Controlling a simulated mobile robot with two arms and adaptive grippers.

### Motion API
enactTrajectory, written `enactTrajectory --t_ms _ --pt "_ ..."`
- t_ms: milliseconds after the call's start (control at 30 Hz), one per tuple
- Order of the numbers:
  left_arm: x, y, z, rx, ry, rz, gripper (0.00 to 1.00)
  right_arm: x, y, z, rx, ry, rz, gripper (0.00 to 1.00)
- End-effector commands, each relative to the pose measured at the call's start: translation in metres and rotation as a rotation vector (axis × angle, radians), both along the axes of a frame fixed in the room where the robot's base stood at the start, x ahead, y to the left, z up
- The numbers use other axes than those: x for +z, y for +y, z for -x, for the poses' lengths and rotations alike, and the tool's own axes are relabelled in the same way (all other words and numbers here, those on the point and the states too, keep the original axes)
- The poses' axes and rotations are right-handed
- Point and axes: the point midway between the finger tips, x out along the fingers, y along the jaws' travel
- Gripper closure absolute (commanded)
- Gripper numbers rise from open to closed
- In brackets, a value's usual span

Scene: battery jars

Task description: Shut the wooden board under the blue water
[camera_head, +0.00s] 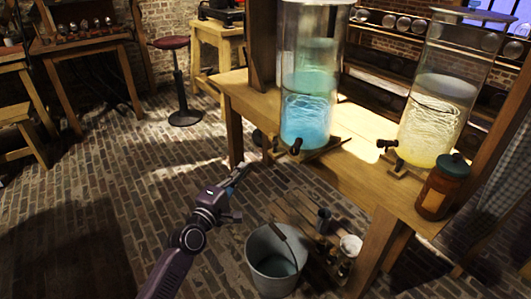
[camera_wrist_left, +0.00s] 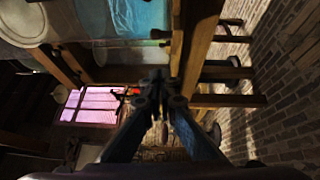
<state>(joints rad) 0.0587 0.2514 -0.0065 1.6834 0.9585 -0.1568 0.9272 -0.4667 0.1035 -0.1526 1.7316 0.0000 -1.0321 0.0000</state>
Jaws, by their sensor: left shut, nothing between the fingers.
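The tall glass jar of blue water (camera_head: 309,105) stands on the wooden table at the upper middle of the head view. Part of it shows at the top of the left wrist view (camera_wrist_left: 140,18). A wooden board (camera_head: 322,151) sits under the jar, with one end sticking out beside the dark tap (camera_head: 296,146). My left gripper (camera_head: 241,170) is shut and empty, left of the board near the table's front left leg. Its fingertips (camera_wrist_left: 158,78) show in the wrist view, apart from the board. My right gripper is not in view.
A jar of yellow liquid (camera_head: 437,120) with its own tap stands to the right, near a brown lidded jar (camera_head: 443,187). A metal bucket (camera_head: 275,262) and a low slatted crate (camera_head: 292,212) stand on the brick floor below. The floor left of my arm is clear.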

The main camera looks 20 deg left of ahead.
Motion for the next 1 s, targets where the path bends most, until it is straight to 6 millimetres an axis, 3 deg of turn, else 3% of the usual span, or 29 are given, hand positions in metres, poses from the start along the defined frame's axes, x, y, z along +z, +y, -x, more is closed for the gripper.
enactTrajectory --t_ms 433,700,1000 --pt "0.004 -0.014 -0.084 -0.002 -0.002 -0.003 1.00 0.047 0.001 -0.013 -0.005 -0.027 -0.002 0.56" --pt "0.006 -0.041 -0.101 -0.002 0.001 -0.002 1.00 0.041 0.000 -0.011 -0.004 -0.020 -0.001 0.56" --pt "0.006 -0.044 -0.104 -0.002 0.000 -0.005 1.00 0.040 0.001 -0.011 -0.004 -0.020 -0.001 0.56"
